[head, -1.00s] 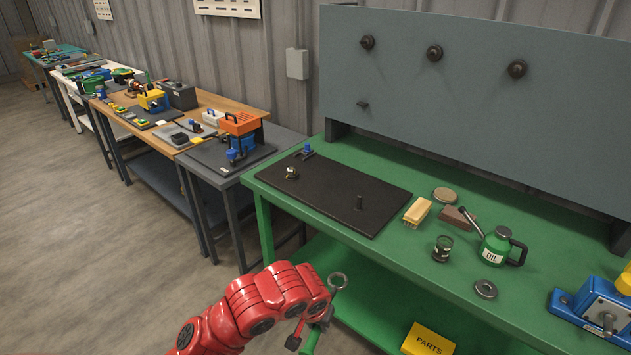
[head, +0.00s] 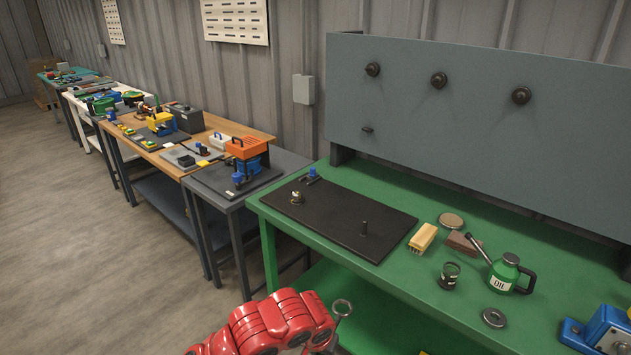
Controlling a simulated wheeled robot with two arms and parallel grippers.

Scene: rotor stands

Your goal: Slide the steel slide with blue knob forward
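I cannot make out for sure a steel slide with a blue knob. A small blue-topped part (head: 312,176) stands at the far left corner of the black board on the green bench, too small to tell its form. A blue part (head: 238,179) also stands on the grey table further left. My red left arm comes in at the bottom, in front of the green bench. My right gripper is out of view.
A grey panel stands behind.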

